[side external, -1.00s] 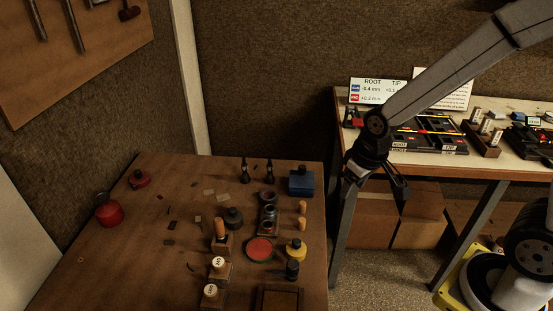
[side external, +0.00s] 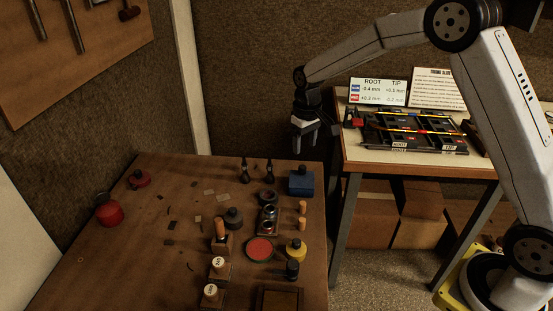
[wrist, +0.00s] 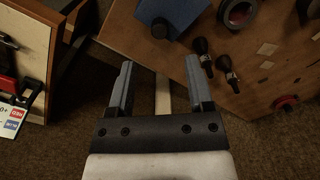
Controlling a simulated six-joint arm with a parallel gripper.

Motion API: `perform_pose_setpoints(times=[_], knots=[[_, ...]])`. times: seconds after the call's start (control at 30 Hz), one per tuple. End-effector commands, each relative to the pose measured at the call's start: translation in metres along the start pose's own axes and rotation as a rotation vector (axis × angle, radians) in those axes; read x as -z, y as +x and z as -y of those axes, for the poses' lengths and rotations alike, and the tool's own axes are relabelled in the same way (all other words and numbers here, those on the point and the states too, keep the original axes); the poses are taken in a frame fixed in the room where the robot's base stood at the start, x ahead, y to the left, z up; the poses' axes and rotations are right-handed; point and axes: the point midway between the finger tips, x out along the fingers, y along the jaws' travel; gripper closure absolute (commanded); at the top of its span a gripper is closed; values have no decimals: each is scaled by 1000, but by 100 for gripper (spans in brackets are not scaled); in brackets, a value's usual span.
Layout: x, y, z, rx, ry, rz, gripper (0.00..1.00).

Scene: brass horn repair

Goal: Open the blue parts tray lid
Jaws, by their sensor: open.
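The blue parts tray (side external: 301,183) is a small blue box at the far right corner of the brown table, with its lid down and a dark knob on top. In the wrist view the blue tray (wrist: 172,14) shows at the top, cut by the frame edge, with a dark round knob toward me. My gripper (side external: 303,143) is open and empty. It hangs above and just behind the tray, clear of it. In the wrist view its two grey fingers (wrist: 158,77) are spread apart, with carpet and the table's edge beyond them.
Two small black upright tools (side external: 257,170) stand left of the tray. The second bench (side external: 350,158), with black fixtures and cards, is close on the right.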

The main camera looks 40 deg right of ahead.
Motion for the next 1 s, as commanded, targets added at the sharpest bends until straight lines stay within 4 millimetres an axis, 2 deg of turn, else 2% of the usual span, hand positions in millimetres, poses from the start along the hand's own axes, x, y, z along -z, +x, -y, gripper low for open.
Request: perform_pose_setpoints(times=[0.27, 0.47, 1.0], knots=[[3, 1, -1, 0, 0, 5, 34], [3, 10, -1, 0, 0, 5, 34], [2, 69, -1, 0, 0, 5, 34]])
